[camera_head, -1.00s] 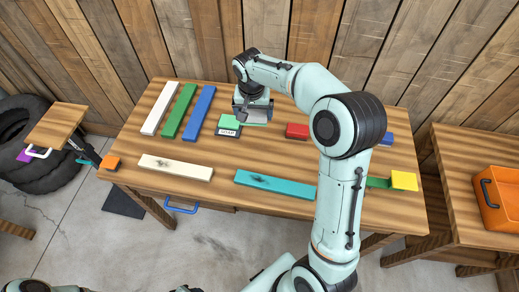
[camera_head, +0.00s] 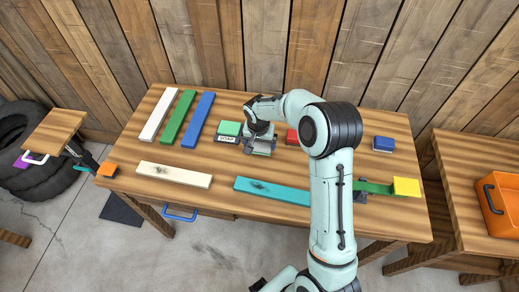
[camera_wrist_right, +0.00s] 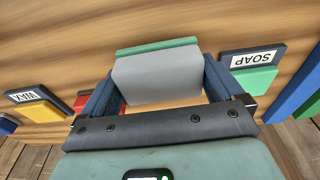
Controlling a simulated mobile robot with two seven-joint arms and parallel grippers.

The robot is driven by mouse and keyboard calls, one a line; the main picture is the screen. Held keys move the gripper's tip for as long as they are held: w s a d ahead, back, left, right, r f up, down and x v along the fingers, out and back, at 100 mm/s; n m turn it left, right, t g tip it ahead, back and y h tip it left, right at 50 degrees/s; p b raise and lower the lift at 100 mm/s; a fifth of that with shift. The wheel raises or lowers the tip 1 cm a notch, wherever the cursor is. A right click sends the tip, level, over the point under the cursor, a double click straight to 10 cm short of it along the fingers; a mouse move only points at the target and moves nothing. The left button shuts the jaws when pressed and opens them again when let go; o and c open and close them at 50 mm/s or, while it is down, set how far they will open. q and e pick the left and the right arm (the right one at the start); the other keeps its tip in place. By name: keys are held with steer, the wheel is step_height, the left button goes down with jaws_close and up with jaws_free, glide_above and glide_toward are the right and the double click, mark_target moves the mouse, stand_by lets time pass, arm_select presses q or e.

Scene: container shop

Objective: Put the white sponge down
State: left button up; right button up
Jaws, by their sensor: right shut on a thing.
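My right gripper (camera_head: 262,148) is low over the middle of the wooden table, just right of the block labelled SOAP (camera_head: 227,139). In the right wrist view, its two dark blue fingers (camera_wrist_right: 160,88) are shut on the pale grey-white sponge (camera_wrist_right: 158,76). A green strip (camera_wrist_right: 156,46) runs along the sponge's far edge; I cannot tell whether it belongs to the sponge. In the head view the gripper and wrist hide most of the sponge. I cannot tell whether the sponge touches the tabletop. My left gripper is not in view.
A red block (camera_head: 292,136) stands close to the right of the gripper. White, green and blue bars (camera_head: 197,120) lie at the left. A cream bar (camera_head: 174,174) and a teal bar (camera_head: 272,190) lie in front. A yellow block (camera_head: 406,187) is at the right edge.

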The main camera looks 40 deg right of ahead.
mark_target(259, 148)
steer(key=shift+f, duration=2)
steer(key=shift+f, duration=0.1)
steer(key=shift+f, duration=0.15)
steer(key=o, duration=0.6)
steer(key=shift+c, duration=0.2)
steer(key=shift+r, duration=0.7)
steer(key=r, duration=0.3)
steer(key=a+r, duration=0.1)
steer(key=r, duration=0.3)
steer(key=s+r, duration=0.1)
steer(key=r, duration=0.3)
steer(key=shift+s+a, duration=0.1)
steer(key=shift+a, duration=0.1)
